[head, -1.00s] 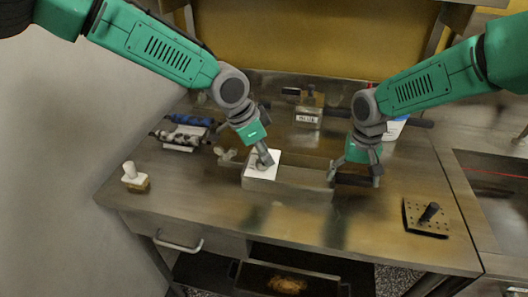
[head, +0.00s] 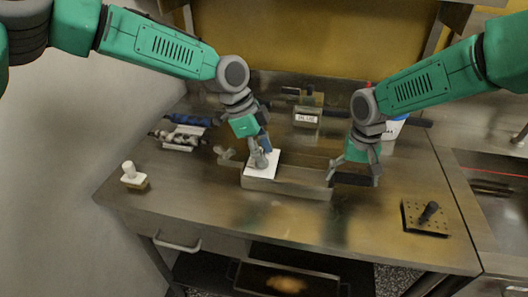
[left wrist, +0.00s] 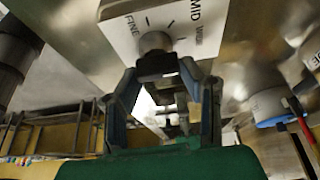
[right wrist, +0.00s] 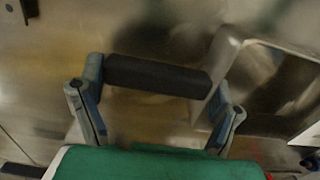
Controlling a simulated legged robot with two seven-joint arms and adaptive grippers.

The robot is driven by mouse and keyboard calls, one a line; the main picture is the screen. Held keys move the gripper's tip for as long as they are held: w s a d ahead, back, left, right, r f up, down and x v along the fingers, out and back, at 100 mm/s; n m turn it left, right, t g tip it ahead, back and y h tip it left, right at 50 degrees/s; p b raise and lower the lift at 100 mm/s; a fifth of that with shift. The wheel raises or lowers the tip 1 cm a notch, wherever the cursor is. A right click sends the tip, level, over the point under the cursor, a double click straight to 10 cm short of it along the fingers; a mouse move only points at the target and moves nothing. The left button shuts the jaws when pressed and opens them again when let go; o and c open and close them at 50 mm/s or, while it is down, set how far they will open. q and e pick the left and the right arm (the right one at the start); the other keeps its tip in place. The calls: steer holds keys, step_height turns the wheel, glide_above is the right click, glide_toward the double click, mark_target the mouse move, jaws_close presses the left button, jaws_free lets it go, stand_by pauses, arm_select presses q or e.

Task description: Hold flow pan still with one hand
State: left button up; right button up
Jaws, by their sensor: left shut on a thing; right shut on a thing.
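The flow pan (head: 288,188) is a shallow metal trough in the middle of the steel bench. A white dial plate (head: 255,171) at its left end reads FINE, MID and WIDE in the left wrist view (left wrist: 180,17). My right gripper (head: 354,177) is at the pan's right end, shut on a dark bar-shaped handle (right wrist: 158,76). The handle spans between its two fingers in the right wrist view.
A white-handled tool (head: 133,176) stands at the left. Rollers (head: 180,137) lie at the back left. A labelled box (head: 306,118) and a white tub (head: 392,128) stand behind. A black perforated plate with a knob (head: 425,216) lies at the right. The bench front (head: 270,220) is clear.

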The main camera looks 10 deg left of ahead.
arm_select(q)
steer(key=shift+d, duration=0.15)
arm_select(e)
steer(key=shift+s+a, duration=0.1)
steer(key=shift+a, duration=0.1)
arm_select(q)
steer(key=o, duration=1.1)
arm_select(e)
steer(key=shift+f, duration=0.1)
arm_select(q)
steer(key=shift+o, duration=0.2)
steer(key=shift+w+a+r, duration=0.1)
steer(key=shift+a+r, duration=0.3)
steer(key=shift+r, duration=0.05)
arm_select(e)
steer(key=shift+d, duration=0.1)
arm_select(q)
steer(key=v, duration=1.1)
arm_select(e)
steer(key=shift+d, duration=0.1)
